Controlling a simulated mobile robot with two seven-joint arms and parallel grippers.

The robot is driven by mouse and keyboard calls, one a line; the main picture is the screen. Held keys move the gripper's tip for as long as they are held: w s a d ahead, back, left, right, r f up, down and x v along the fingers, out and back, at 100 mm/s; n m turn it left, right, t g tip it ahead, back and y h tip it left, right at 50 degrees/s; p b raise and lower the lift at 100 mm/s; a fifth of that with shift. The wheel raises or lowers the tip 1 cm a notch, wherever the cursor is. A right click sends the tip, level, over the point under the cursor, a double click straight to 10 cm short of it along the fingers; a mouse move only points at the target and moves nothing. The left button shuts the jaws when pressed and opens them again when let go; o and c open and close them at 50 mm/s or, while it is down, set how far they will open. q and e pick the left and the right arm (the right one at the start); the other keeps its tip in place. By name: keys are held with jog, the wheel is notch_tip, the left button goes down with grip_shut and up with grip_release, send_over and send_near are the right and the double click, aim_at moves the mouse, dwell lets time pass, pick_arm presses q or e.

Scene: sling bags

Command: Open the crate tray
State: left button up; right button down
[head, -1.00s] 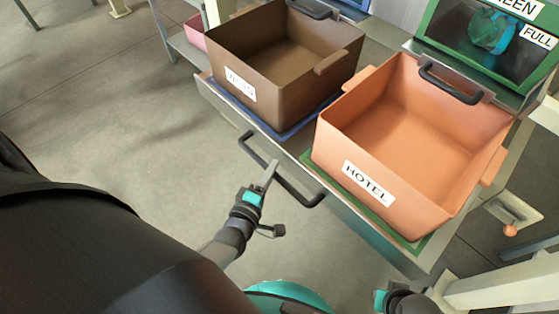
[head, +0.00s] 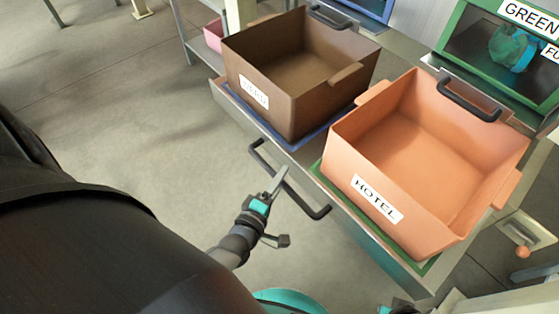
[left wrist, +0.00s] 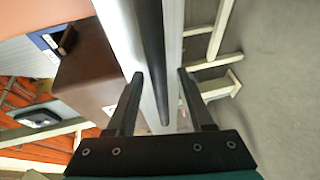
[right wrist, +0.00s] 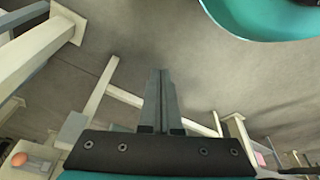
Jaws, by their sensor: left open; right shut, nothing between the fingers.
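The crate tray (head: 378,238) is a grey metal drawer-like tray with a long black bar handle (head: 315,209) on its front. It carries a brown crate and an orange crate. My left gripper (head: 284,170) is at the middle of the handle, open. In the left wrist view the dark handle bar (left wrist: 152,45) runs between the spread fingers (left wrist: 160,75), with no clear contact on either side. My right gripper shows in the right wrist view with its fingers (right wrist: 161,72) shut together and empty, over the floor.
The brown crate (head: 285,105) stands on a blue mat and the orange crate (head: 378,178), labelled HOTEL, on a green mat. A green-framed bin (head: 452,22) stands behind. A lever with an orange knob (head: 522,251) is at right. Floor before the tray is clear.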

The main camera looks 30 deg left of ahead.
pick_arm(q)
jog(key=shift+s, duration=0.25)
jog(key=s+r+p, duration=0.2)
jog(key=s+p, duration=0.1)
jog(key=s, duration=1.1)
jog(key=shift+s+d+r+p, duration=0.25)
jog(key=shift+d+r+p, duration=0.15)
pick_arm(e)
jog(key=s+d+f, duration=0.2)
jog(key=s+f, duration=0.1)
jog(key=f, duration=0.4)
jog(key=shift+s+d+g, duration=0.2)
jog(key=shift+s+g, duration=0.1)
jog(key=shift+s, duration=0.1)
